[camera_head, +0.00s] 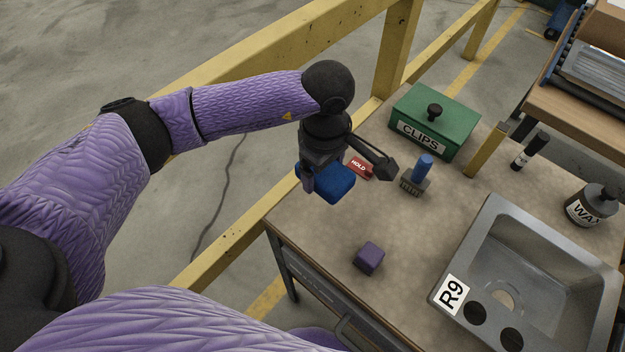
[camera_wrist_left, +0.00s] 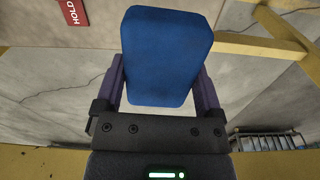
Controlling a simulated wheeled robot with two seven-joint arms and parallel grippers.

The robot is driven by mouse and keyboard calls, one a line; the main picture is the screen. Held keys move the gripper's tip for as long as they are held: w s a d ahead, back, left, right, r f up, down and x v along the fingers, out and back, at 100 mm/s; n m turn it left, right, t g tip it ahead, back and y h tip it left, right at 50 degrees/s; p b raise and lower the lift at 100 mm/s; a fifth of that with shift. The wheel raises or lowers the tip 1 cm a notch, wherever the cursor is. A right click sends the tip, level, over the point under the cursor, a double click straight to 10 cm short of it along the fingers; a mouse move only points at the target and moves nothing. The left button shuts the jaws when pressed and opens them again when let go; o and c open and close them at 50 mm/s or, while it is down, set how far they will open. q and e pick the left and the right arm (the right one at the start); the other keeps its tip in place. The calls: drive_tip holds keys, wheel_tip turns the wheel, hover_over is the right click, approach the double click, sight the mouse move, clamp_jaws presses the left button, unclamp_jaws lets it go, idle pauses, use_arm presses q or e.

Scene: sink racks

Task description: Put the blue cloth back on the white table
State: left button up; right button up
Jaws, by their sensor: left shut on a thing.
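My left gripper (camera_head: 322,168) is shut on the blue cloth (camera_head: 338,186), which looks like a thick, block-shaped pad. The cloth also shows between the two fingers in the left wrist view (camera_wrist_left: 167,55). In the head view, the gripper and cloth are seen over the left side of a worktable with a beige-brown top (camera_head: 315,232). The cloth looks held above the surface, though its exact height is hard to tell. No clearly white table shows. My right gripper is out of view.
On the worktable are a purple block (camera_head: 368,258), a red HOLD tag (camera_head: 360,167), a blue-handled brush (camera_head: 415,180), a green CLIPS box (camera_head: 433,120), a WAX bottle (camera_head: 590,206) and a metal sink (camera_head: 455,250). A yellow rail (camera_head: 225,245) runs along the left. The front-left tabletop is mostly bare.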

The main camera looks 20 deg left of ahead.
sight(321, 208)
use_arm(q)
drive_tip(key=shift+n, duration=0.3)
wheel_tip(321, 208, down, 10)
drive_tip(key=b, duration=0.2)
drive_tip(key=shift+f+b, duration=0.15)
drive_tip(key=shift+b, duration=0.25)
drive_tip(key=shift+f, duration=0.15)
drive_tip(key=o, duration=0.8)
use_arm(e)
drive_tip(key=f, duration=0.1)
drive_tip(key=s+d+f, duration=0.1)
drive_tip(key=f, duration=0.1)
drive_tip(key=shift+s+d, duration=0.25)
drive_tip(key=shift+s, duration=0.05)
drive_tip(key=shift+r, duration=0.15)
